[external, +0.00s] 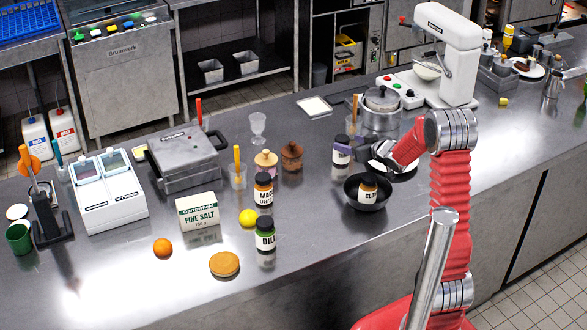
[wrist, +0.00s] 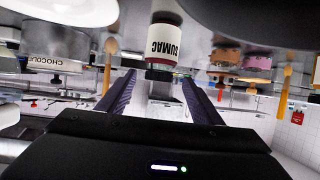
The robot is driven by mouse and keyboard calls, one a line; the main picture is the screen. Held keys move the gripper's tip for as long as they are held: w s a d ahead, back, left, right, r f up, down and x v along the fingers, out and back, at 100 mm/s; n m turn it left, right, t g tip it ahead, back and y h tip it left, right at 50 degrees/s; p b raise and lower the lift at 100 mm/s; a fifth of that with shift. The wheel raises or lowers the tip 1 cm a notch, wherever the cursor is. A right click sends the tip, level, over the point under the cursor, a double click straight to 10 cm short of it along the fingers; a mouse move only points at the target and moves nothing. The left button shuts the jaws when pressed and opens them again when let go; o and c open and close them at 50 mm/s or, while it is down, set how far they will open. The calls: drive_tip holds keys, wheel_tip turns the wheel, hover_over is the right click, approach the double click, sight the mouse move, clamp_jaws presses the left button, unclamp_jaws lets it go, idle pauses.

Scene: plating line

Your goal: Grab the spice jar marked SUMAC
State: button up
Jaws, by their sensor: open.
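The spice jar marked SUMAC (wrist: 163,45) appears upside down at the top middle of the wrist view, with a white label, dark red contents and a dark lid. A white-labelled, dark-lidded jar (external: 341,155) just left of my gripper in the external view appears to be the same one; its label is unreadable there. My gripper (wrist: 160,80) is open, its two dark purple fingers either side of the jar's line. The jar is at or just beyond the fingertips; I cannot tell if it is between them. In the external view my gripper (external: 362,155) points left, low over the counter.
A dark bowl (external: 352,197) holding a jar marked CLO… (external: 368,188) stands in front of my gripper. A pot (external: 382,112) is behind it. MAC… (external: 263,192) and DILL (external: 265,240) jars stand left. Open counter lies between the bowl and these jars.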

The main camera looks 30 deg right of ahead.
sight(346, 141)
drive_tip(key=shift+x, duration=2.6)
drive_tip(key=shift+d+r, duration=0.1)
drive_tip(key=c, duration=1.3)
drive_tip(key=shift+r, duration=0.1)
wheel_tip(346, 141, up, 10)
drive_tip(key=shift+f, duration=0.1)
